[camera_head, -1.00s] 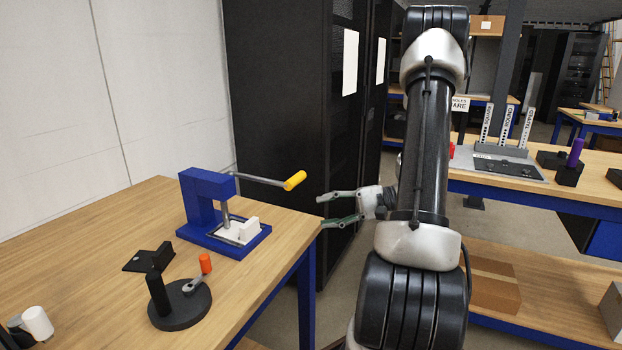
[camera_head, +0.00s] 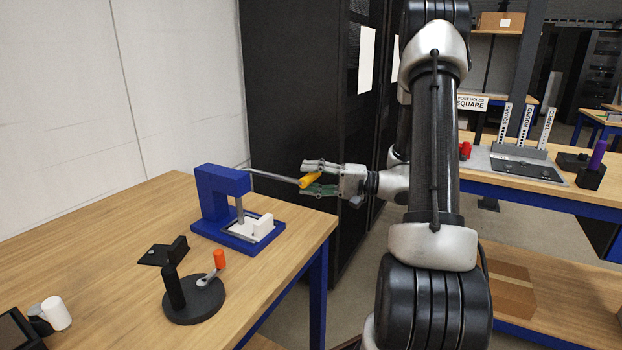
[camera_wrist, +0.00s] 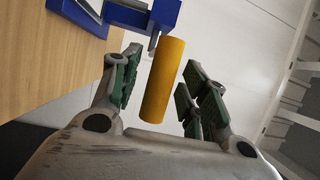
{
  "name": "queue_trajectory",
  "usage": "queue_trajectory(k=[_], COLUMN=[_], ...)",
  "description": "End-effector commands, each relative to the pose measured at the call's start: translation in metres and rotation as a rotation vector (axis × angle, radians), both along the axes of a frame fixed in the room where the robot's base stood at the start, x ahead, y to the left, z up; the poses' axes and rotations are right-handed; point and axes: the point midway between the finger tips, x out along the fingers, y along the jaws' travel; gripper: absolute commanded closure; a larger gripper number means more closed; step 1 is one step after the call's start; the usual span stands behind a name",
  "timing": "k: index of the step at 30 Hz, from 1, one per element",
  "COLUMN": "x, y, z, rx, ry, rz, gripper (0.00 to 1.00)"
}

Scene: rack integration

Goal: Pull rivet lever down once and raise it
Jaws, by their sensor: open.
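The blue rivet press (camera_head: 222,198) stands on the wooden table. Its grey lever (camera_head: 273,177) reaches out to the right and ends in a yellow handle (camera_head: 310,179). The lever is raised, roughly level with the top of the press. My gripper (camera_head: 320,178) is open, with its fingers around the yellow handle. In the wrist view the handle (camera_wrist: 163,80) lies between the two green-padded fingers (camera_wrist: 155,85), with gaps visible on both sides. A white block (camera_head: 263,225) sits on the press base.
A black round base with a post and an orange-knobbed crank (camera_head: 193,300) stands nearer on the table. A small black bracket (camera_head: 165,252) and a white cylinder (camera_head: 56,313) are also there. A dark rack cabinet (camera_head: 300,110) rises behind. Another workbench (camera_head: 525,196) is at right.

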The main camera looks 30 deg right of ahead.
Motion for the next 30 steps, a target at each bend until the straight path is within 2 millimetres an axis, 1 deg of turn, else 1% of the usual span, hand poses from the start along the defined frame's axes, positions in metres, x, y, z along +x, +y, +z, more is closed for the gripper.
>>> queue_trajectory(k=[6, 8, 12, 14, 23, 26, 30], x=[0.000, 0.000, 0.000, 0.000, 0.000, 0.000, 0.001], y=[0.001, 0.001, 0.001, 0.000, 0.000, 0.000, 0.001], z=[0.000, 0.000, 0.000, 0.000, 0.003, 0.008, 0.021], rx=[0.000, 0.000, 0.000, 0.000, -0.007, -0.021, -0.060], ry=[0.000, 0.000, 0.000, 0.000, 0.008, 0.026, 0.078], rz=[0.000, 0.000, 0.000, 0.000, 0.000, 0.000, 0.001], gripper=[0.56, 0.65, 0.90, 1.00, 1.00, 1.00, 1.00])
